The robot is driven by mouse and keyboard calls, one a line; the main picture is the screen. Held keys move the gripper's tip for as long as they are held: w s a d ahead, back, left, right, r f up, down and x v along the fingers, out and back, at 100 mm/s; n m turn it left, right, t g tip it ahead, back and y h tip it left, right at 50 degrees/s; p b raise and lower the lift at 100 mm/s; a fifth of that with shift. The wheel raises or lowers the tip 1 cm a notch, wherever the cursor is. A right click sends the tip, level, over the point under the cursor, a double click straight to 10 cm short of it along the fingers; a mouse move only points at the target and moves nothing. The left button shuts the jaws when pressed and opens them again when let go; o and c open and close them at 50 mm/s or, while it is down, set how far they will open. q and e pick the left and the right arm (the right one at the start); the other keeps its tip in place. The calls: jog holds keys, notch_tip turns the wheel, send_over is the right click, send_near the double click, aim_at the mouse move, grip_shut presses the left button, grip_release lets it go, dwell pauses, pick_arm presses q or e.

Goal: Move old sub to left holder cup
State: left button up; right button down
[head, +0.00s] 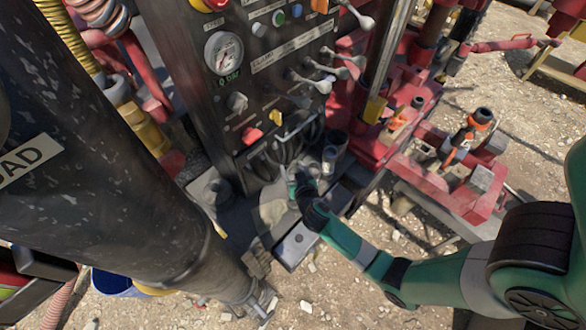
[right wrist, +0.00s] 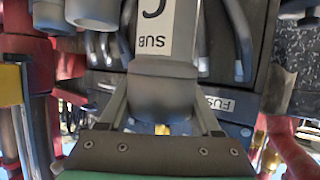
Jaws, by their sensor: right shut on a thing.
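The old sub (right wrist: 162,82) is a grey cylinder with a white label reading SUB in the right wrist view. My right gripper (right wrist: 162,112) is shut on it, one finger on each side. In the head view, my right gripper (head: 305,188) is low in front of the control panel, and the sub there is small and hard to make out. A dark cup-like holder (head: 335,141) stands just beyond it, to its right. Another dark round piece (head: 215,190) sits on the ledge to its left; I cannot tell whether it is the left holder cup. My left gripper is out of view.
The dark control panel (head: 262,75) with levers and a gauge rises behind the gripper. A large black pipe (head: 95,160) fills the left side. Red machinery (head: 440,165) with tools stands to the right. Gravel ground (head: 345,285) is open in front.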

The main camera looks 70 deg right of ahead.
jog(key=shift+w+f+b, duration=0.1)
jog(key=shift+f+b, duration=1.75)
jog(key=shift+f, duration=0.55)
jog(key=shift+f+b, duration=1.2)
jog(key=shift+b, duration=0.1)
jog(key=shift+f+b, duration=0.55)
jog(key=shift+b, duration=0.15)
grip_release()
jog(key=shift+f, duration=0.25)
jog(key=p+v, duration=0.2)
jog(key=v, duration=0.9)
jog(key=shift+s+a+r, duration=0.2)
jog(key=shift+r, duration=0.15)
